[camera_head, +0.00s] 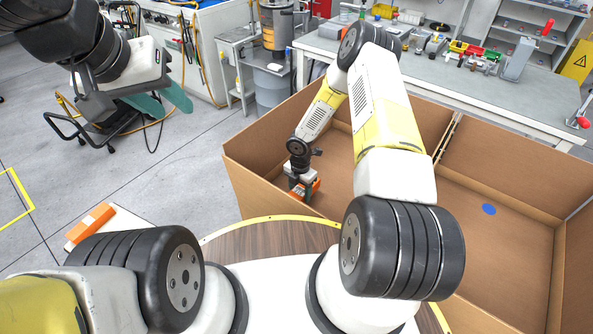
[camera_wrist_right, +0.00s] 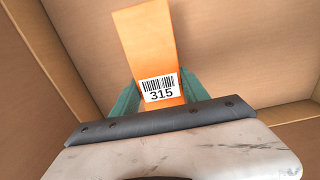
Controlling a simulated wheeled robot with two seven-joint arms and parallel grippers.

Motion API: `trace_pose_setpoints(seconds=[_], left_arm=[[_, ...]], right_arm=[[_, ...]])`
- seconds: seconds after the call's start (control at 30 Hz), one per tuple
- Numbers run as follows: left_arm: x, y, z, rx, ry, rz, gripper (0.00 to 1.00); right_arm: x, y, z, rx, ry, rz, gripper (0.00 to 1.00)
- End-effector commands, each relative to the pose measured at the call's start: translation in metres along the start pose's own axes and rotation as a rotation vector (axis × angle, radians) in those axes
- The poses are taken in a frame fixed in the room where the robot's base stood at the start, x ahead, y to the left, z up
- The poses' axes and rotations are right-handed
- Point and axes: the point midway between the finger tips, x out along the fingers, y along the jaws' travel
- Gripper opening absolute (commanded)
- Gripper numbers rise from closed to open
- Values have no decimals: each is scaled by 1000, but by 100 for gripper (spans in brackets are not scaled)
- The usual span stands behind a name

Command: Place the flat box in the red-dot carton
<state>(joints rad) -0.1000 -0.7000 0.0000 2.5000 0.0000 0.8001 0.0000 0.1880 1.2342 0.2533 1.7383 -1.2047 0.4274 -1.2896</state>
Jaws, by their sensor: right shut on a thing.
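An orange flat box (camera_wrist_right: 148,45) with a white barcode label reading 315 sits between the teal fingers of my right gripper (camera_wrist_right: 153,95), which is shut on it. In the head view the right gripper (camera_head: 302,187) hangs inside the left-hand cardboard carton (camera_head: 262,190), and a little of the orange box (camera_head: 315,189) shows beside it. The wrist view shows carton walls around the box; whether it touches the floor I cannot tell. No red dot is visible; my arm hides part of this carton. My left gripper (camera_head: 163,98) is open and empty, over the floor at upper left.
The neighbouring carton (camera_head: 510,245) at right has a blue dot (camera_head: 489,209) on its inside. Another orange box (camera_head: 92,226) lies on a white surface at lower left. A grey workbench (camera_head: 450,80) with tools stands behind the cartons. Grey floor is open at left.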

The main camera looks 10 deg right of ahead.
Motion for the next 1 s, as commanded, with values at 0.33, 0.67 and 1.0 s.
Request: trace_pose_setpoints(seconds=[0.33,0.67,1.0], left_arm=[[0,0,0,0,0,0,36],[0,0,0,0,0,0,36],[0,0,0,0,0,0,36]], right_arm=[[31,0,0,1,-1,1,0],[34,0,0,1,0,0,72],[32,0,0,2,0,0,74]])
